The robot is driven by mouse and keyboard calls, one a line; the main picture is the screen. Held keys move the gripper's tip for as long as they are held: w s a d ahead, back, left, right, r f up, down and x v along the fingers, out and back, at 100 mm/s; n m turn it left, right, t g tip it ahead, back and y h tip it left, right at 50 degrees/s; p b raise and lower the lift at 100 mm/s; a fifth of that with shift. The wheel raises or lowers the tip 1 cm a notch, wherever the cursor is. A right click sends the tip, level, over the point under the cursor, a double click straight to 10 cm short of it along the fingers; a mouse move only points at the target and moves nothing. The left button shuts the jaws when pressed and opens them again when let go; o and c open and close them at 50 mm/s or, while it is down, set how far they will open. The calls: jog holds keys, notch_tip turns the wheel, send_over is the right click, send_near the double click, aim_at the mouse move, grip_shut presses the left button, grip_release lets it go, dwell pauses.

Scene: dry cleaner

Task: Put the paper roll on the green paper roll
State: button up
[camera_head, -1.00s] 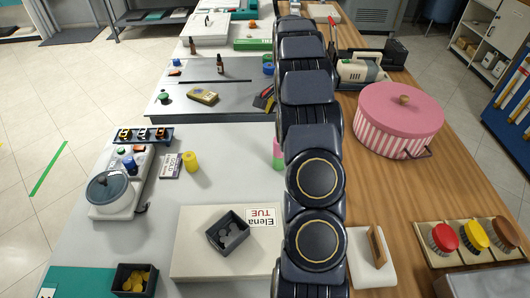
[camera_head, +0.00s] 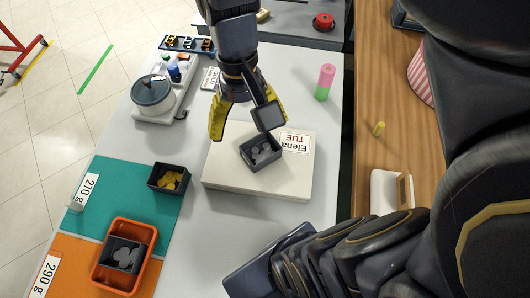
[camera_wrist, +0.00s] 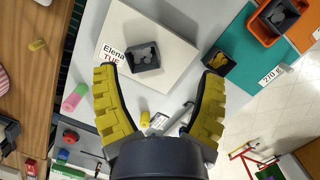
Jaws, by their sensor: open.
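My gripper (camera_head: 248,126) is open above the white table, its yellow fingers spread wide and nothing between the tips. It also shows in the wrist view (camera_wrist: 159,66). The pink roll (camera_wrist: 72,101) and green roll (camera_wrist: 82,88) show left of the fingers in the wrist view. A small yellow roll (camera_wrist: 145,118) shows between the finger bases there; my gripper hides it in the head view.
A pale board (camera_head: 222,170) holds a dark box (camera_head: 270,160) of grey discs and an "Elena TUE" card (camera_head: 294,143). A pot (camera_head: 152,94) stands on a scale at left. A small yellow piece (camera_head: 379,128) is on the wooden counter.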

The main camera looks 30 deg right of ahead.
jog(key=s+a+n, duration=0.3)
jog(key=s, duration=0.5)
jog(key=shift+n+h, duration=0.3)
jog(key=shift+n, duration=0.1)
jog(key=shift+a, duration=0.1)
dwell(0.4)
